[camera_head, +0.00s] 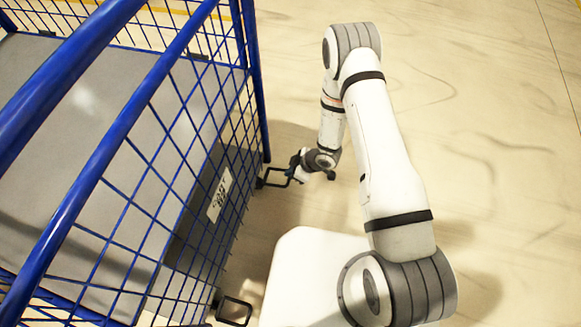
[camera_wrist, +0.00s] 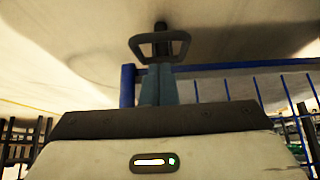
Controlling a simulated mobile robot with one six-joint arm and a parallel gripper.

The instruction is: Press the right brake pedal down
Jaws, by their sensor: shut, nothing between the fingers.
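A black loop-shaped brake pedal (camera_head: 277,184) sticks out from the base of the blue cage trolley (camera_head: 258,100), at the corner farther from me. A second black pedal (camera_head: 236,323) of the same kind is at the nearer corner. My gripper (camera_head: 298,163) is low beside the farther pedal, partly hidden by my wrist. In the wrist view my shut, empty fingers (camera_wrist: 157,82) point toward a black pedal loop (camera_wrist: 178,38). The loop appears right at the fingertips; I cannot tell if they touch. I cannot tell the pedal's tilt.
The trolley's blue mesh wall stands close to the left of my arm. A grey box with a white label (camera_head: 219,195) is inside it. The pale floor (camera_head: 480,130) to the right is clear.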

